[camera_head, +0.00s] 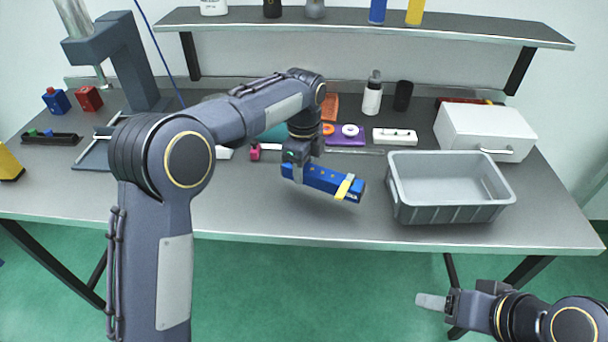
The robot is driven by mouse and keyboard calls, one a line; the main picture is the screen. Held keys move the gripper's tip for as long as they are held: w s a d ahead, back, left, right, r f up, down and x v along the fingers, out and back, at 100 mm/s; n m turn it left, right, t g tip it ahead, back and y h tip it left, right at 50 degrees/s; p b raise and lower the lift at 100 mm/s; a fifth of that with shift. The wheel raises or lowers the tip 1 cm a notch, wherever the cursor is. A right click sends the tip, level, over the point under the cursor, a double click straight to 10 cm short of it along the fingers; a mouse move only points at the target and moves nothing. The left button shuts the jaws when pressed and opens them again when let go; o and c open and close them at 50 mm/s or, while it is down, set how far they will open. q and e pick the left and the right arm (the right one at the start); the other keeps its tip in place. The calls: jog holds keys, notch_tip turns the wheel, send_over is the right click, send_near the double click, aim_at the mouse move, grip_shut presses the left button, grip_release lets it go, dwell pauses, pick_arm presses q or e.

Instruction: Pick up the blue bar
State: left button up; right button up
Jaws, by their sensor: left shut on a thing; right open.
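The blue bar (323,181) has a yellow band near its right end and dark spots along its top. It is in the head view, near the middle of the table, tilted slightly down to the right. My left gripper (298,172) comes down over its left part and is shut on it. A shadow lies on the table below the bar, which looks raised a little above the top. My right gripper (432,301) is open and empty, low at the right, in front of the table's front edge and away from the bar.
An empty grey bin (452,213) stands right of the bar, with a white drawer box (487,133) behind it. A purple tray (345,136), a white block (395,137) and bottles (372,95) stand behind. A shelf (360,22) spans the back. The front middle table is clear.

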aim_at(303, 187)
pick_arm(q)
jog(key=s+r+b, duration=0.1)
jog(key=s+r, duration=0.3)
jog(key=s, duration=0.2)
jog(key=s+d+r, duration=0.1)
jog(key=s+r, duration=0.2)
jog(key=s, duration=0.3)
jog(key=shift+r+b, duration=0.35)
pick_arm(e)
jog(key=shift+f, duration=0.95)
pick_arm(q)
jog(key=o, duration=0.5)
jog(key=shift+c, duration=0.2)
jog(key=c, duration=0.5)
jog(key=shift+w+a+f+p, duration=0.15)
jog(key=shift+w+f+p, duration=0.3)
jog(key=shift+w+f, duration=1.45)
jog(key=shift+w+a+f+p, duration=0.15)
jog(key=shift+w+f+p, duration=0.25)
jog(key=shift+w+f, duration=1.4)
jog(key=shift+w+a+f+p, duration=0.15)
jog(key=shift+w+f+p, duration=0.4)
jog(key=shift+w+f, duration=1)
jog(key=shift+w+a+f+p, duration=0.1)
jog(key=shift+w+f+p, duration=0.4)
jog(key=shift+w+f, duration=0.95)
pick_arm(e)
jog(key=shift+r, duration=1.9)
pick_arm(q)
jog(key=shift+w+r, duration=0.25)
